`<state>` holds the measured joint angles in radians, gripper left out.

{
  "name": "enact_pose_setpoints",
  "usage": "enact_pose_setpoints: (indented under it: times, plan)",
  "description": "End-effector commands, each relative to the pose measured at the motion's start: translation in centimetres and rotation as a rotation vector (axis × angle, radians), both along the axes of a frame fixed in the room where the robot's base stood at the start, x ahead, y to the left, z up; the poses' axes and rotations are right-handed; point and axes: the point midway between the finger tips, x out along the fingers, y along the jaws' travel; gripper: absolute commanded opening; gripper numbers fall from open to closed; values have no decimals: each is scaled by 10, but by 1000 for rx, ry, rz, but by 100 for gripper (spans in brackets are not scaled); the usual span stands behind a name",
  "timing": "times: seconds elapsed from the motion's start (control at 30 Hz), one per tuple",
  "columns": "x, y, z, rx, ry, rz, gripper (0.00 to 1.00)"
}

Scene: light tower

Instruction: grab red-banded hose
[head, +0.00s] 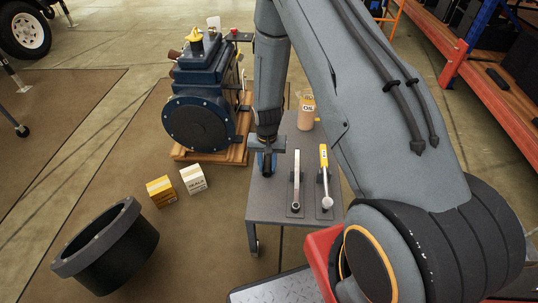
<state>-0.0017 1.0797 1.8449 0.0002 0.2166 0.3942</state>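I cannot make out a red-banded hose in the head view. My gripper (266,165) points down over the left part of the grey cart (266,209), low near its top. A small dark blue part shows at the fingertips; I cannot tell whether it belongs to the gripper or is a separate thing. Whether the fingers are open or shut does not show. My arm covers the middle and right of the view and hides part of the cart.
A blue engine (205,90), two small boxes (160,190) (193,179) and a black tub (105,245) stand left.

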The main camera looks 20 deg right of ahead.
Motion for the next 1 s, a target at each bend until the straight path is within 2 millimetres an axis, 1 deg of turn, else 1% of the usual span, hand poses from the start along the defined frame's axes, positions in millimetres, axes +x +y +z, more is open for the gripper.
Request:
enact_pose_setpoints:
  times: [0.03, 0.1, 0.13, 0.37, 0.53, 0.67, 0.9, 1.0]
  plan:
    - [0, 0, 0, 0, 0, 0, 18]
    - [0, 0, 0, 0, 0, 0, 6]
    - [0, 0, 0, 0, 0, 0, 2]
    - [0, 0, 1, 0, 0, 0, 2]
    - [1, 0, 9, 0, -1, 0, 2]
    - [1, 0, 25, 0, -2, 0, 2]
    - [1, 0, 64, 0, -3, 0, 2]
    - [1, 0, 78, 0, -2, 0, 2]
